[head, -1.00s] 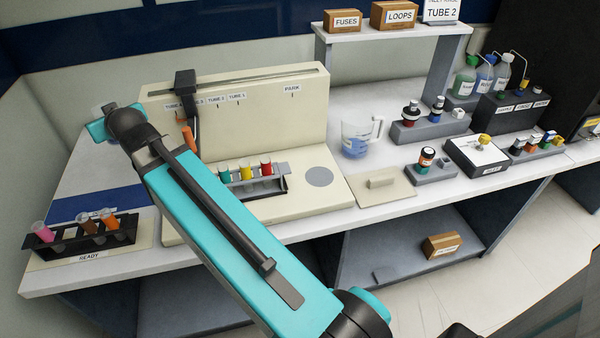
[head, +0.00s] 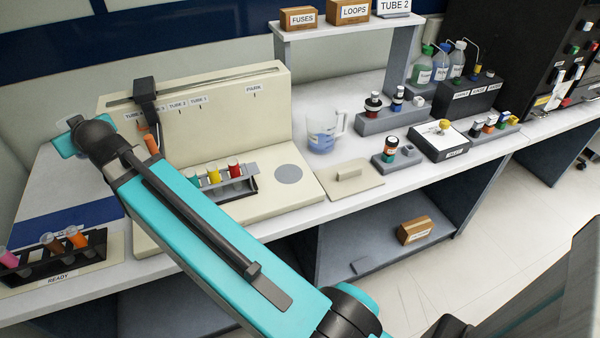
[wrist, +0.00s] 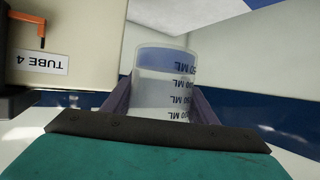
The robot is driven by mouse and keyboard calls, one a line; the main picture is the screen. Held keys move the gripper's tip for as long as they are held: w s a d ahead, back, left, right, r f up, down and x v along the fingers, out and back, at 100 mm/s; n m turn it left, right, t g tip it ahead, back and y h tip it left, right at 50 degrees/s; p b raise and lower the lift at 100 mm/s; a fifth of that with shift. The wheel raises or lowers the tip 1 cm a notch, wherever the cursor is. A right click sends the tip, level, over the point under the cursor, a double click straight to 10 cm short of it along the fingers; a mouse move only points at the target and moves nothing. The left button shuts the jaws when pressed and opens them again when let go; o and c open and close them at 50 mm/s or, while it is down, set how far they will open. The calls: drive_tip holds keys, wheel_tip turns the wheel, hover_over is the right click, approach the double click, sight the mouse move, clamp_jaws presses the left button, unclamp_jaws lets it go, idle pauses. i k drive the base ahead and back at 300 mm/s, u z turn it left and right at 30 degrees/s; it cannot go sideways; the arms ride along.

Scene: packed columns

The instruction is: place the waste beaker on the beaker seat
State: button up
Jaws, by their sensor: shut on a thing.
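In the wrist view my gripper (wrist: 160,98) is shut on a clear graduated beaker (wrist: 165,85), with a finger on each side. Blue shows at its far end, and its ML markings appear upside down. This held beaker is taken as the waste beaker. In the head view my gripper is mostly hidden behind the arm's end at far left, beside the cream machine. A round grey disc (head: 289,174), apparently the beaker seat, lies bare on the machine's base, well to the right of the gripper. A second beaker (head: 322,138) with blue liquid and a handle stands on the bench.
The cream machine (head: 270,120) has a raised back wall and a rack of capped tubes (head: 225,185) left of the disc. A TUBE 4 label (wrist: 40,61) and orange piece (wrist: 27,29) are close to the held beaker. A cream plate (head: 345,185) lies right of the disc.

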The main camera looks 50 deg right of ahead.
sight(289, 174)
drive_tip(key=z, duration=0.05)
drive_tip(key=k, duration=0.9)
drive_tip(key=u, duration=0.45)
